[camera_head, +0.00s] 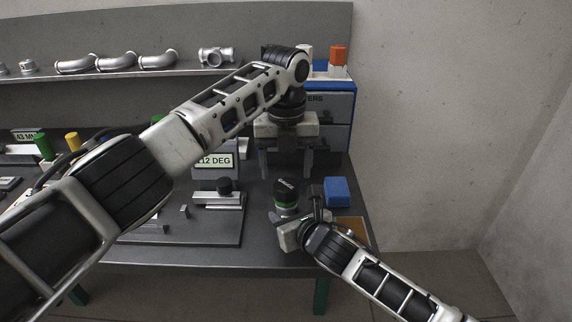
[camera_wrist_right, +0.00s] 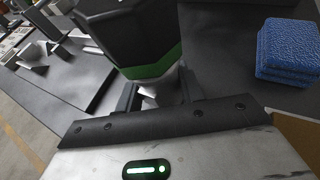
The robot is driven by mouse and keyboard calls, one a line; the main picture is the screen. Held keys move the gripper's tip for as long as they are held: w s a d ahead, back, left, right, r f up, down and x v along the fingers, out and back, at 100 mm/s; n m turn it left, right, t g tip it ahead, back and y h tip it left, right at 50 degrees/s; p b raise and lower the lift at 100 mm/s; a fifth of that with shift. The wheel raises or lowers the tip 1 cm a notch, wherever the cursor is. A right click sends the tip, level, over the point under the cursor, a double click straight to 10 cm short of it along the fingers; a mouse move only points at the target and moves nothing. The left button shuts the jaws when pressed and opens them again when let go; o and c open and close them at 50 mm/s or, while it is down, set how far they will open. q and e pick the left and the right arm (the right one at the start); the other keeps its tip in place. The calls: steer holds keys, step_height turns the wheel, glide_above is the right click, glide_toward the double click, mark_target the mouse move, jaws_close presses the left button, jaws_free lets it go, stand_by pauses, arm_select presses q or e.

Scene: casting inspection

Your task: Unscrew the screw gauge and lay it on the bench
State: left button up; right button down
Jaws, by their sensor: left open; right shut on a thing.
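The screw gauge (camera_head: 286,194), a dark knob with a green band, stands upright at the bench's front right. It shows large at the top of the right wrist view (camera_wrist_right: 135,40). Below the band is a silver metal casting (camera_wrist_right: 168,85), mostly hidden by the gauge and my gripper. My right gripper (camera_wrist_right: 160,92) is shut on this casting, a finger on each side. My left gripper (camera_head: 287,174) is open and empty, pointing down above and behind the gauge, apart from it. Whether the gauge's thread is engaged is hidden.
A blue block (camera_head: 337,191) lies just right of the gauge, close to my right gripper. A dark fixture plate (camera_head: 215,228) with a black-knobbed block is at left. A "112 DEG" display (camera_head: 213,160) stands behind. Blue-framed drawers (camera_head: 338,105) stand at the back, and pipe fittings (camera_head: 115,62) line a shelf.

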mark_target(286, 196)
arm_select(q)
steer(key=shift+f+m, duration=0.25)
steer(key=shift+m, duration=0.05)
step_height(286, 196, down, 8)
steer(key=shift+r, duration=0.2)
steer(key=shift+c, duration=0.4)
